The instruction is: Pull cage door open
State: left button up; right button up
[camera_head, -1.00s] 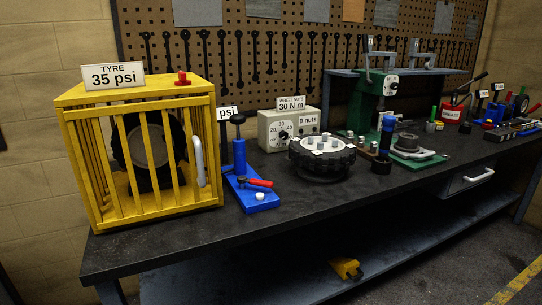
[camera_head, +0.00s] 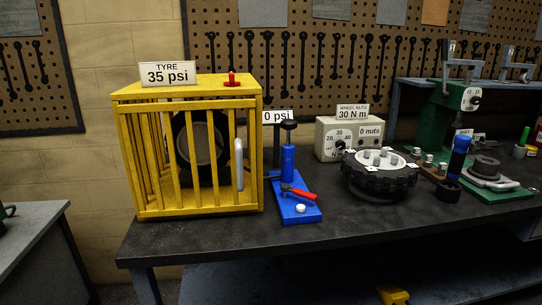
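The yellow barred cage (camera_head: 185,212) stands at the left end of the dark workbench. Its front door looks shut, with a grey-white vertical handle (camera_head: 239,164) at the door's right side. A dark tyre (camera_head: 177,150) stands upright inside, behind the bars. A sign (camera_head: 167,74) on top reads "TYRE 35 psi", and a red knob (camera_head: 232,79) sits beside it. Neither of my grippers shows in the view.
A blue hand pump (camera_head: 289,170) with a red lever stands just right of the cage, by a "0 psi" sign. A black wheel hub (camera_head: 380,175), a torque gauge box (camera_head: 338,139) and a green press (camera_head: 452,115) stand further right. The bench front (camera_head: 290,243) is clear.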

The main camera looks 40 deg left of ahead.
aim_at(235, 144)
jog(key=i, duration=0.3)
jog(key=u, duration=1.25)
